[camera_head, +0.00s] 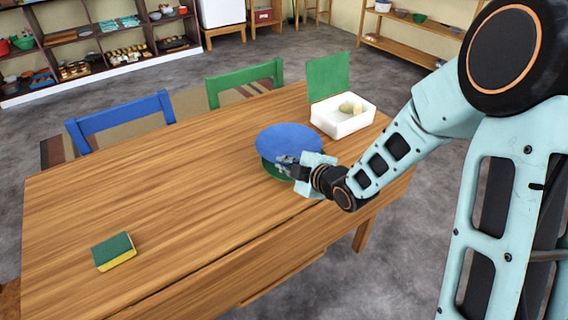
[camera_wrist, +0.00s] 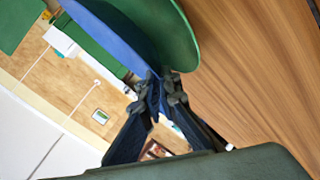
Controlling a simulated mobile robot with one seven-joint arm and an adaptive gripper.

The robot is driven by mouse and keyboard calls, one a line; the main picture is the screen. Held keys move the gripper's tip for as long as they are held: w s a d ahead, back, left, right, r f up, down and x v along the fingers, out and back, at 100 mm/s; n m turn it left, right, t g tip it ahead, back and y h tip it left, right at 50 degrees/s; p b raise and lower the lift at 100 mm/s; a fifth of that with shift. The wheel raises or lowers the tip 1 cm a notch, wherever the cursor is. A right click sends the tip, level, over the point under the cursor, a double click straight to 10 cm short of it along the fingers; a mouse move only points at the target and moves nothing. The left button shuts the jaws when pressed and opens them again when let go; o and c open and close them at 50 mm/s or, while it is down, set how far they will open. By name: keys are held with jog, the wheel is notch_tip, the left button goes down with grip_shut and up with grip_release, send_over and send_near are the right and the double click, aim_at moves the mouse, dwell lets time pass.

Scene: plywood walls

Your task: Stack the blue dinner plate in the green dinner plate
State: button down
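The blue dinner plate (camera_head: 288,136) is over the green dinner plate (camera_head: 272,171) near the table's right end. In the wrist view the blue plate (camera_wrist: 122,36) stands edge-on beside the broad green plate (camera_wrist: 182,42), whose other side faces the wood table. My gripper (camera_head: 284,162) is at the near rim of the blue plate. In the wrist view its fingers (camera_wrist: 160,82) are close together with the blue rim between the tips. The blue plate covers most of the green one in the head view. Whether the two plates touch is hard to tell.
A sponge (camera_head: 114,251) lies front left on the table (camera_head: 160,190). Blue (camera_head: 120,117) and green (camera_head: 243,82) chairs stand behind. The table's middle is clear.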

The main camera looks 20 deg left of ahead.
jog(key=shift+f+b, duration=0.45)
jog(key=c, duration=2.2)
grip_release()
jog(key=shift+o, duration=0.2)
jog(key=shift+r, duration=0.2)
jog(key=shift+r+p, duration=0.6)
jog(key=shift+p, duration=0.35)
jog(key=v, duration=1.1)
jog(key=shift+s+d+b, duration=0.25)
jog(key=shift+d+b, duration=0.05)
jog(key=shift+d, duration=0.05)
jog(key=shift+w+r, duration=0.1)
